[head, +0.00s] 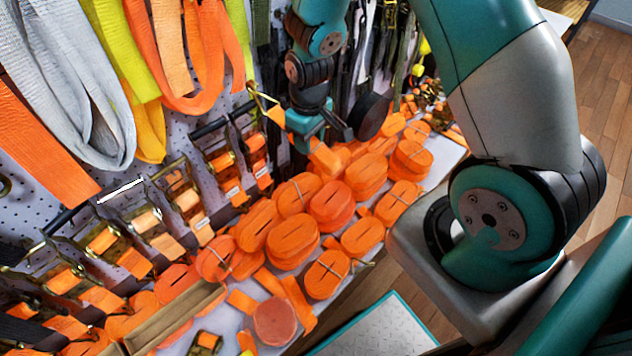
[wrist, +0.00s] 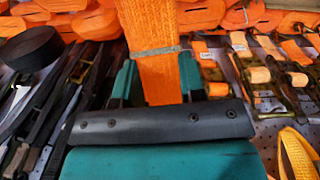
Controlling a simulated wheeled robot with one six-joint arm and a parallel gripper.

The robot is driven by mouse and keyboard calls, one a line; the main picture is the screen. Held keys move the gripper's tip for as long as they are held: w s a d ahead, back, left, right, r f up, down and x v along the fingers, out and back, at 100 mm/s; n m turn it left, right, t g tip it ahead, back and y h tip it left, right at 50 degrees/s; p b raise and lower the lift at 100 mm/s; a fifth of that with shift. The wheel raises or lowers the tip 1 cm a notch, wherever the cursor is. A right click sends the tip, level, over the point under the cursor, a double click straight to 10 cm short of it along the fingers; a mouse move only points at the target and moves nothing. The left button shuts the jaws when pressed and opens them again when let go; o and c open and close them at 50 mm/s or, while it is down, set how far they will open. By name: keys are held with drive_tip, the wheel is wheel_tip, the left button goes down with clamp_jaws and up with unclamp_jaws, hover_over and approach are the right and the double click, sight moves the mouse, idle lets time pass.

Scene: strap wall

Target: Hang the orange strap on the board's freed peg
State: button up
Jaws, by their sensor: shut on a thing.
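My gripper (head: 318,130) is in front of the pegboard, above the orange rolls, in the head view. In the wrist view its teal fingers (wrist: 157,82) are shut on a flat orange strap (wrist: 155,45), which has a grey band across it. In the head view, orange strap pieces (head: 325,157) show beside and below the gripper; the fingers hide part of the held strap. The pegboard (head: 190,45) carries hanging straps. A thin brass-coloured peg or hook (head: 258,93) sticks out left of the gripper. I cannot tell whether it is the freed peg.
Several orange strap rolls (head: 297,238) cover the table below. Ratchet buckles (head: 185,200) hang on a dark rail at left. Grey (head: 75,80) and orange (head: 190,95) loops hang at upper left. A black roll (wrist: 32,47) and dark straps are close to the gripper.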

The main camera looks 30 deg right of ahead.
drive_tip(key=w+d+f+n+t+y+b, duration=0.15)
drive_tip(key=f+t+b, duration=0.35)
drive_tip(key=b, duration=0.5)
drive_tip(key=w+d+f+t+y+b, duration=0.2)
drive_tip(key=w+d+f+t+b, duration=0.1)
drive_tip(key=f+b, duration=0.55)
drive_tip(key=w+d+f+t+y+b, duration=0.2)
drive_tip(key=f+t+b, duration=0.25)
drive_tip(key=b, duration=0.65)
drive_tip(key=w+a+f+p, duration=0.1)
drive_tip(key=w+f+p, duration=0.1)
drive_tip(key=w, duration=0.7)
drive_tip(key=shift+w+a+f+p, duration=0.25)
drive_tip(key=shift+p, duration=0.35)
drive_tip(key=shift+g+y, duration=0.25)
drive_tip(key=o, duration=1.2)
